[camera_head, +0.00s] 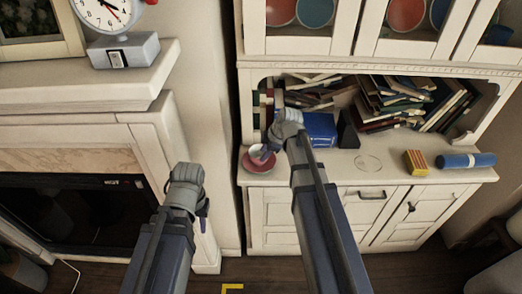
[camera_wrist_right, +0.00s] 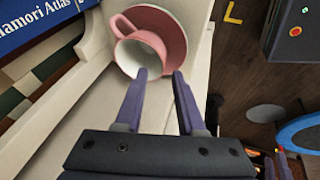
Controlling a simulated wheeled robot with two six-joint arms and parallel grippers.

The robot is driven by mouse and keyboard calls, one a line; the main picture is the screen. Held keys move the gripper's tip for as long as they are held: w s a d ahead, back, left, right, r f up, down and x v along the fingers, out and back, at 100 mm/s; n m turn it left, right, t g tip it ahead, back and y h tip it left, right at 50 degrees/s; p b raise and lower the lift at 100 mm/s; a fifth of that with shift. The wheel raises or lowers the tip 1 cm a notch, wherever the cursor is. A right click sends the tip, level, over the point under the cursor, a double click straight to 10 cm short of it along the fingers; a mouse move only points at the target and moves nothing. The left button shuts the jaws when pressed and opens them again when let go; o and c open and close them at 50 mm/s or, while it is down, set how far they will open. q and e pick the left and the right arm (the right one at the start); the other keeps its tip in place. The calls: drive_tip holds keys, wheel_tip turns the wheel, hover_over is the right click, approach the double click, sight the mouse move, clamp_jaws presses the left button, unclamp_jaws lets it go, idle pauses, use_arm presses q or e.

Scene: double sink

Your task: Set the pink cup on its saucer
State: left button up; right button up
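The pink cup (camera_wrist_right: 150,49), white inside, shows in the right wrist view with its mouth toward the camera and its handle at the upper left. The pink saucer (camera_wrist_right: 173,26) is behind it. In the head view, the saucer (camera_head: 252,166) lies on the cabinet counter's left end and the cup (camera_head: 256,152) overlaps it, partly hidden by my right gripper (camera_head: 268,152). My right gripper (camera_wrist_right: 160,74) is open and empty, its fingertips at the cup's rim; contact is unclear. My left gripper (camera_head: 204,208) hangs away from the counter, left of the cabinet; its fingers are hard to make out.
A blue book (camera_head: 320,128) stands close to the right gripper. A striped box (camera_head: 416,162) and a blue cylinder (camera_head: 466,161) sit farther right on the counter (camera_head: 344,170). Leaning books (camera_head: 385,107) fill the shelf. The counter's middle is mostly clear.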

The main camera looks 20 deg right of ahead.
drive_tip(key=p+v, duration=0.4)
drive_tip(key=v, duration=0.2)
drive_tip(key=s+a+f+m+g+h, duration=0.1)
drive_tip(key=s+a+m+g+h, duration=0.3)
drive_tip(key=s+a+m, duration=0.6)
drive_tip(key=s+a, duration=0.6)
drive_tip(key=s, duration=0.3)
drive_tip(key=shift+f+m+g, duration=0.3)
drive_tip(key=shift+f+m, duration=0.1)
